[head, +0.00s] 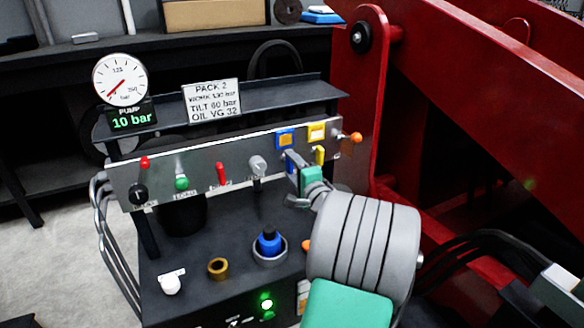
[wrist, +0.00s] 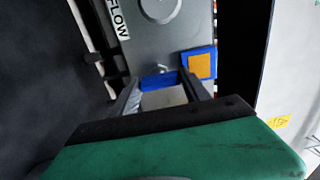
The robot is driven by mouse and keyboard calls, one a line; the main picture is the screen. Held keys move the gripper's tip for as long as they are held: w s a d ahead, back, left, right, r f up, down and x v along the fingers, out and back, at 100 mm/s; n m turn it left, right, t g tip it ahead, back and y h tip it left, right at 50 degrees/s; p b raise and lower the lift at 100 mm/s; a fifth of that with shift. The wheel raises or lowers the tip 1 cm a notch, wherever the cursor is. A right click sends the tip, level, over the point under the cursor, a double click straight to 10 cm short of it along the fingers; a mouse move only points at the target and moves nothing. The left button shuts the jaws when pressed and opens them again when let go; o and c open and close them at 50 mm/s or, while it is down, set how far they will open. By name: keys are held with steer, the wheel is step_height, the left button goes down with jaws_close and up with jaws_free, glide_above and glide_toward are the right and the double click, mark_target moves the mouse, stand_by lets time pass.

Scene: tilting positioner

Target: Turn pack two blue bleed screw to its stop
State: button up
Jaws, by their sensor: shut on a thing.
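The pack two panel (head: 130,175) carries a row of controls. The blue bleed screw (head: 289,154) is at the panel's right part, under a blue tag with an orange centre (head: 285,139). My gripper (head: 292,164) is at the panel, shut on the screw, and its fingers hide most of it. In the wrist view a blue piece of the screw (wrist: 157,81) shows between the two fingers of my gripper (wrist: 164,92). The tag (wrist: 200,66) is beside the right finger. The screw's stop cannot be made out.
A yellow handle (head: 320,155) under a yellow tag (head: 317,131) is close to the right. Red levers and a grey knob (head: 257,165) are to the left. The pump gauge (head: 120,80) sits above "10 bar". A red frame (head: 365,120) rises at right.

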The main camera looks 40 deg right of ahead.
steer(key=o, duration=1.4)
steer(key=p+v, duration=0.1)
steer(key=v, duration=0.7)
steer(key=shift+w+a, duration=0.1)
steer(key=shift+w+r+p, duration=0.1)
steer(key=shift+p, duration=0.25)
